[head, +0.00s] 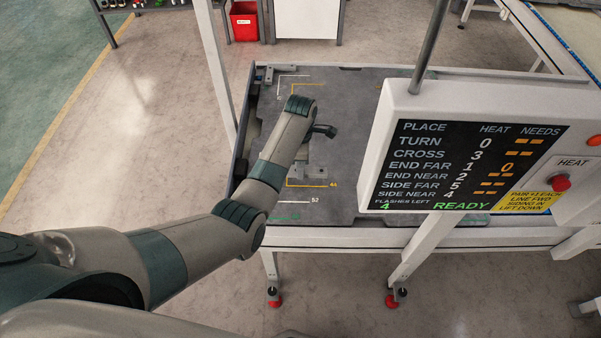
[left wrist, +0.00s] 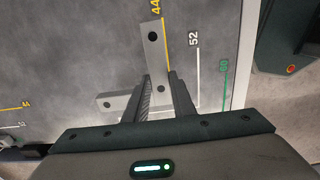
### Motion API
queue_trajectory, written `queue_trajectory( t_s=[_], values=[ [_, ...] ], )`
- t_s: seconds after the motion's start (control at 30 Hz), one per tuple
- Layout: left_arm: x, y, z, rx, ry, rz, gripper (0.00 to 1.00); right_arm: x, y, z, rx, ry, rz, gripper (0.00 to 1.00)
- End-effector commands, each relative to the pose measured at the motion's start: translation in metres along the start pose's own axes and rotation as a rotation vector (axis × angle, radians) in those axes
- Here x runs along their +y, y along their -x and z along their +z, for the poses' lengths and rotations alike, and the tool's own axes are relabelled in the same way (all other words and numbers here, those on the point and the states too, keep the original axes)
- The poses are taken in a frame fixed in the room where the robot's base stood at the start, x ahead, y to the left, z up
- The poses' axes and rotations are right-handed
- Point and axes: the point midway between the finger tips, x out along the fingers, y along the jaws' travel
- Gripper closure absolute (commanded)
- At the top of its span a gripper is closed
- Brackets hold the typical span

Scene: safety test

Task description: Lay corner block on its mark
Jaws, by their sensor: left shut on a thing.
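The corner block (left wrist: 153,46) is a light grey L-shaped piece with dark holes. My left gripper (left wrist: 161,80) is shut on it near its bend in the left wrist view; the fingers hide part of it. One leg runs along the yellow line marked 44 (left wrist: 165,42), with its right edge close beside that line. I cannot tell whether the block rests on the plate or hangs just above it. In the head view the block (head: 317,172) shows partly below my left wrist, inside the yellow corner mark (head: 313,186). My right gripper is out of view.
White line 52 (left wrist: 198,75) and green line 60 (left wrist: 224,90) lie right of the block. A grey plate (head: 350,110) carries the marks. Another grey block (head: 285,70) sits at the far left. A display board (head: 465,150) covers the right part of the table.

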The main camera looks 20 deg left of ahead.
Motion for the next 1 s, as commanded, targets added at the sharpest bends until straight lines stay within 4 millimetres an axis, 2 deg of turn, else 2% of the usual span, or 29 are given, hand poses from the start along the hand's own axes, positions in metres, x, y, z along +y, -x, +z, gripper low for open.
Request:
queue_trajectory(
  t_s=[0.27, 0.63, 1.0],
  values=[
    [0.001, -0.002, 0.0, 0.001, 0.0, 0.0, 1.0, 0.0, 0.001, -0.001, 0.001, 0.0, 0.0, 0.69],
    [0.001, -0.037, 0.0, 0.001, 0.0, 0.001, 1.0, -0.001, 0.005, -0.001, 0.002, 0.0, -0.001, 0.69],
    [0.001, -0.04, 0.0, 0.0, 0.0, 0.001, 1.0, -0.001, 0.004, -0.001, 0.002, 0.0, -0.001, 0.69]
  ],
)
